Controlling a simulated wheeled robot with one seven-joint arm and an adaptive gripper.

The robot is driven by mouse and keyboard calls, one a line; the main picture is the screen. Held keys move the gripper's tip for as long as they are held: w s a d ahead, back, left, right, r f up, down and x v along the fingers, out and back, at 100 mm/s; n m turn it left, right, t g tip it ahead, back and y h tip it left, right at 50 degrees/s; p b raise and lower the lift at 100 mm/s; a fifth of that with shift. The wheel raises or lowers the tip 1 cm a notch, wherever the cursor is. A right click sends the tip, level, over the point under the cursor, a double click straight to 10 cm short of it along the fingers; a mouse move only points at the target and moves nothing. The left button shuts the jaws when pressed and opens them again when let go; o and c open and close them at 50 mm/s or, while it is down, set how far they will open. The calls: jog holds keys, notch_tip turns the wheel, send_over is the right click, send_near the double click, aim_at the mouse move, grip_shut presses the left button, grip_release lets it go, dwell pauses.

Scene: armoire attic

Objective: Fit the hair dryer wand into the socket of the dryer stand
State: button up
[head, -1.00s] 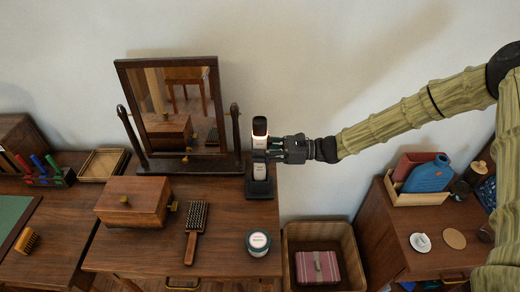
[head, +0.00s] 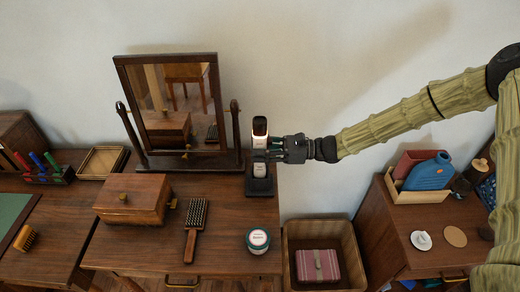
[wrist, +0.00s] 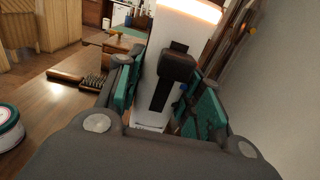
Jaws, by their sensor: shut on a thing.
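The dryer stand (head: 259,187) is a dark block at the back right corner of the dresser. The wand is upright over the stand, its lower end at the stand. I cannot tell how deep it sits, and the socket is hidden.
A framed mirror (head: 178,110) stands just left of the stand. A wooden box (head: 132,200), a hairbrush (head: 196,225) and a round jar (head: 258,240) lie on the dresser (head: 140,257). A basket (head: 345,245) stands to the right, below the dresser top.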

jog(key=shift+f+b, duration=1.15)
jog(key=shift+f, duration=0.4)
dwell(1.0)
jog(key=o, duration=1)
jog(key=shift+d, duration=0.15)
jog(key=shift+d, duration=5.95)
